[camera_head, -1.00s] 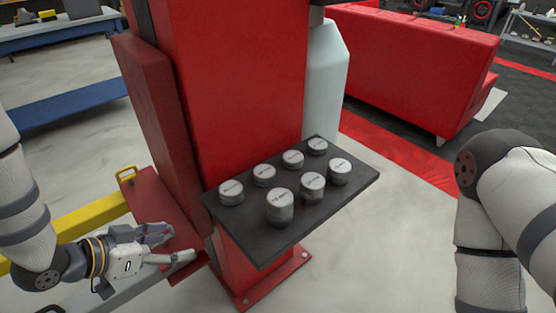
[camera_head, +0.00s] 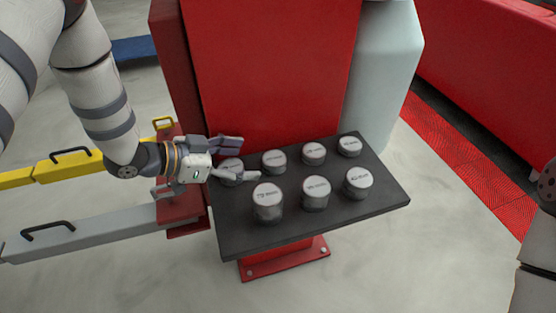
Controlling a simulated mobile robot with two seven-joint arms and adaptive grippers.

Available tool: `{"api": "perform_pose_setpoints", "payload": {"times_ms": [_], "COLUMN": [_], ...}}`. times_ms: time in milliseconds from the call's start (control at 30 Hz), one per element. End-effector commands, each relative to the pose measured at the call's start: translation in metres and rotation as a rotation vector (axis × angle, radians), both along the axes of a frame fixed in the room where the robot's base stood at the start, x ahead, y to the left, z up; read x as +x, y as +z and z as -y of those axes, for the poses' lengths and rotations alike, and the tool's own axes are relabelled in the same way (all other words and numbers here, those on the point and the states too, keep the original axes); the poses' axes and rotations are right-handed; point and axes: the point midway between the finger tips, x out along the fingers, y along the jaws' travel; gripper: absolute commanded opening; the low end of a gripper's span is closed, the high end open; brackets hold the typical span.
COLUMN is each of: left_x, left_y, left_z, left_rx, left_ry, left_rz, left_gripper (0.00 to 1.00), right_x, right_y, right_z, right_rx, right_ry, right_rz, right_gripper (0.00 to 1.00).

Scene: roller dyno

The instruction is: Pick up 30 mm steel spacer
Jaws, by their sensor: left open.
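Several round steel spacers with labelled tops stand in two rows on a dark shelf (camera_head: 240,238). The labels are too small to read surely, so I cannot tell which is the 30 mm one. The back row has a spacer (camera_head: 231,173) at the left, then others (camera_head: 274,161), (camera_head: 314,154) and (camera_head: 349,146) to the right. The front row has taller spacers (camera_head: 268,203), (camera_head: 316,194) and (camera_head: 358,183). My left gripper (camera_head: 250,159) is open, its fingers on either side of the back-left spacer, which it partly hides. I cannot tell if they touch. My right gripper is out of view.
The shelf is fixed to a red column (camera_head: 270,70). A pale cylinder-like body (camera_head: 388,80) stands behind its right end. A grey bar (camera_head: 90,232) and a yellow bar (camera_head: 70,168) with handles lie left. The shelf's front strip is clear.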

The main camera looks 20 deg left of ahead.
Motion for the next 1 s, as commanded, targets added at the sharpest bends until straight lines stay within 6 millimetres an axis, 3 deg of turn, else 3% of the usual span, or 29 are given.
{"api": "perform_pose_setpoints", "payload": {"times_ms": [33, 400, 667, 933, 1000], "left_x": [0.005, 0.042, 0.046, 0.046, 0.046], "left_y": [-0.008, -0.029, -0.029, -0.029, -0.028], "left_z": [0.005, 0.045, 0.048, 0.048, 0.048], "left_rx": [0.001, 0.000, 0.000, 0.000, -0.001], "left_ry": [-0.002, 0.000, 0.001, 0.001, 0.001], "left_rz": [-0.006, -0.002, 0.000, 0.000, 0.002], "left_gripper": [0.71, 0.71, 0.71, 0.12, 0.11], "right_x": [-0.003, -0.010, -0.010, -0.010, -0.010], "right_y": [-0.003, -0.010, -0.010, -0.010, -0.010], "right_z": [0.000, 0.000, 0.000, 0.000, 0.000], "right_rx": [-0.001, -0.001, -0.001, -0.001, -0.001], "right_ry": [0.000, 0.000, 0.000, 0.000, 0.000], "right_rz": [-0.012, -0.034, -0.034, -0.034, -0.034], "right_gripper": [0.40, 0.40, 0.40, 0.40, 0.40]}}
